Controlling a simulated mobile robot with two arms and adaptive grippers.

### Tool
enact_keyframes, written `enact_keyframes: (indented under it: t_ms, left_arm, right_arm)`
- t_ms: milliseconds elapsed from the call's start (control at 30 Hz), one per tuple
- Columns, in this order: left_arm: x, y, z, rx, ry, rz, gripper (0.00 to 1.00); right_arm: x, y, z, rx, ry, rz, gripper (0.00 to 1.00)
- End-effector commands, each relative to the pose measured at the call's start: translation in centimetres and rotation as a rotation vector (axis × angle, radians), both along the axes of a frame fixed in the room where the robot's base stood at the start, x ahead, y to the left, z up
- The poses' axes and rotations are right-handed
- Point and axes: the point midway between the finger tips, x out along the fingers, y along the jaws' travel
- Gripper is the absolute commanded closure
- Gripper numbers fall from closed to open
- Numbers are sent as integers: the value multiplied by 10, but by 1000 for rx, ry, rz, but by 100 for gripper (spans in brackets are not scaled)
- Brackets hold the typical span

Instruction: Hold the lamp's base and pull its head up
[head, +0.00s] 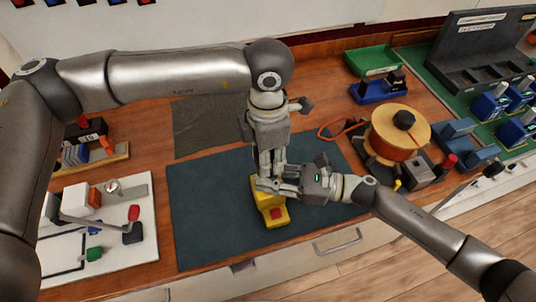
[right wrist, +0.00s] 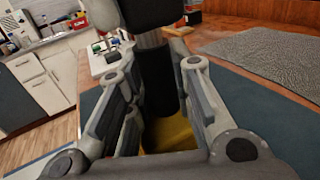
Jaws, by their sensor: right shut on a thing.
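The lamp's yellow base (head: 277,223), with a red button on it, sits on the dark blue mat. The grippers hide its upper part in the head view. In the right wrist view, a dark upright cylinder (right wrist: 160,85) stands between the fingers, with yellow (right wrist: 172,133) behind and below it. A silver stem (right wrist: 150,40) shows above the cylinder. My right gripper (head: 275,185) reaches in from the right, low over the base, and is shut on the lamp. My left gripper (head: 266,172) points straight down just above it; its fingertips are partly hidden, so its grip is unclear.
The dark blue mat (head: 205,220) is clear on both sides of the lamp. A grey mat (head: 205,120) lies behind. A white board (head: 120,245) lies left.

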Motion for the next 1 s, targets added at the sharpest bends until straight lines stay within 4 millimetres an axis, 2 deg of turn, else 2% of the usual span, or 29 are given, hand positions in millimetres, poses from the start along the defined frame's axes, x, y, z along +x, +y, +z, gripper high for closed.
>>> enact_keyframes:
  t_ms: [33, 167, 367, 467, 600, 733, 1000]
  left_arm:
    - [0, 0, 0, 0, -1, 0, 83]
    - [0, 0, 0, 0, -1, 0, 100]
    - [1, 0, 3, 0, -2, 0, 100]
    - [2, 0, 19, 0, -5, 1, 100]
    - [2, 0, 50, -1, -7, 1, 100]
    - [1, 0, 70, 0, -5, 1, 100]
    - [0, 0, 76, -1, -3, -1, 100]
  right_arm:
    - [1, 0, 0, 0, -1, -1, 100]
    - [1, 0, 0, 0, -1, -1, 100]
    - [0, 0, 0, 0, -1, -1, 100]
    - [1, 0, 0, -1, -1, -1, 100]
    - [0, -1, 0, -2, -1, -1, 100]
    - [0, -1, -1, -2, 0, -1, 100]
    - [0, -1, -2, -5, 2, -2, 100]
